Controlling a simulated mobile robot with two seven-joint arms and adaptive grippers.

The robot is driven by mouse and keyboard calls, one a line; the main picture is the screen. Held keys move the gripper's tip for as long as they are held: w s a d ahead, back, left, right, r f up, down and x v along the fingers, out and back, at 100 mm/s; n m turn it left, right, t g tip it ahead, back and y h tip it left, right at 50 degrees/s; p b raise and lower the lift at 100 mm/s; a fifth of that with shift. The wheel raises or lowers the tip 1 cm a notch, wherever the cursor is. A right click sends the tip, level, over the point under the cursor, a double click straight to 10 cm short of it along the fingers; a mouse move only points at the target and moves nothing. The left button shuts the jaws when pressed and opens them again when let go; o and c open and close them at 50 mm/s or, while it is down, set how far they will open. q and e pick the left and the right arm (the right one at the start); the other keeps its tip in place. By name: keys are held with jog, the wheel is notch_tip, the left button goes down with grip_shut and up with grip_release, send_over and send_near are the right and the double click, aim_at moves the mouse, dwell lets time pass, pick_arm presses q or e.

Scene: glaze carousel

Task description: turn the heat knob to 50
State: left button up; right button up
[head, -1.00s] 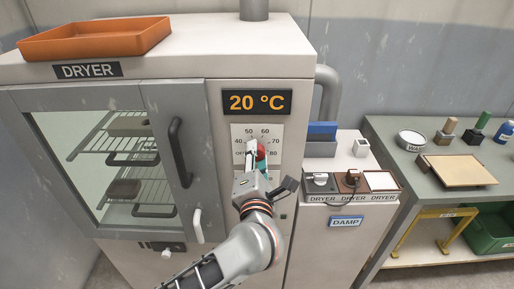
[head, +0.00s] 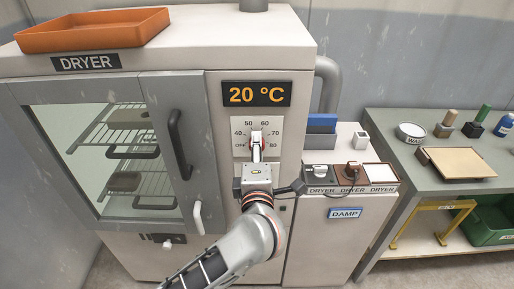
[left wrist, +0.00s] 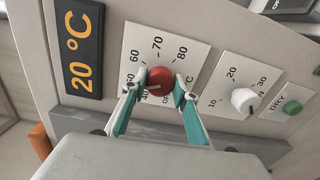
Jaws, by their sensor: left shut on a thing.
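The red heat knob (left wrist: 160,79) sits on a white dial plate (left wrist: 188,50) on the dryer front. In the left wrist view the two fingers of my left gripper (left wrist: 159,83) are on either side of the knob, shut on it. A short pale mark on the knob points toward the lower left, near 40; its exact reading is unclear. In the head view the gripper (head: 256,150) covers most of the knob, and the dial plate (head: 267,125) shows around it. The orange display (head: 256,94) reads 20 °C. My right gripper is not in view.
A white timer knob (left wrist: 244,100) and a green DRY button (left wrist: 292,107) are beside the heat dial. The dryer door handle (head: 179,145) is left of my gripper. A damp cabinet (head: 335,235) and a workbench (head: 425,175) stand to the right.

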pick_arm(q)
jog(key=o, duration=1.1)
jog(key=s, duration=1.2)
jog(key=shift+r, duration=0.15)
